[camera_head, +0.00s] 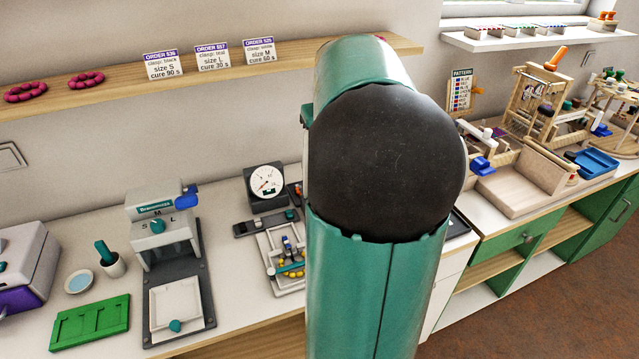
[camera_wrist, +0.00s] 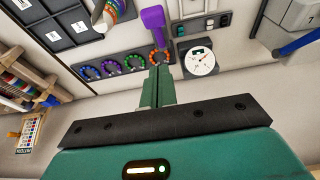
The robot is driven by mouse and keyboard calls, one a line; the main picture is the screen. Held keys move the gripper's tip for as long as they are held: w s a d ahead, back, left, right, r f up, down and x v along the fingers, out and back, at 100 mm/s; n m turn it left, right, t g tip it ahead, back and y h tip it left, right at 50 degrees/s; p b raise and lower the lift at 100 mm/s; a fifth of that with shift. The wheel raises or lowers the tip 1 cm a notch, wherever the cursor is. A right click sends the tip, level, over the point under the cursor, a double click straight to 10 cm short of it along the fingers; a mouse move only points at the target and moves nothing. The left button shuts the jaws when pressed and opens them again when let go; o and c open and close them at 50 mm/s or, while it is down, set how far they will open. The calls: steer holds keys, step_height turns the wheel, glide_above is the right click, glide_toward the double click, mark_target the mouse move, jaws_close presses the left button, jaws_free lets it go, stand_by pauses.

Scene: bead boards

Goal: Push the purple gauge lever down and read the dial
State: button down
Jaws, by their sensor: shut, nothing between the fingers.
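The purple lever (camera_wrist: 153,20) shows at the top of the wrist view, its handle pointing up in the picture. My gripper (camera_wrist: 158,70) is shut and empty, its green fingers just below the lever in that view; I cannot tell whether they touch it. The round white dial (camera_wrist: 200,62) sits to the right of my fingers, with a needle and small marks too small to read. The dial (camera_head: 266,181) also shows in the head view, in a dark housing left of my arm. My arm hides the lever and my gripper there.
In the wrist view, a dark strip with several coloured bead rings (camera_wrist: 112,67) lies left of my fingers. In the head view, a grey press (camera_head: 165,225), a green tray (camera_head: 90,322) and a bead tray (camera_head: 290,285) stand on the counter. Wooden racks (camera_head: 540,95) stand at the right.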

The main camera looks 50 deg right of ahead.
steer(key=shift+f, duration=0.1)
steer(key=x, duration=0.9)
steer(key=shift+f, duration=0.15)
steer(key=f, duration=0.1)
steer(key=s+f, duration=0.1)
steer(key=a+f, duration=0.1)
steer(key=f, duration=0.1)
steer(key=shift+s, duration=0.2)
steer(key=shift+s+f, duration=0.1)
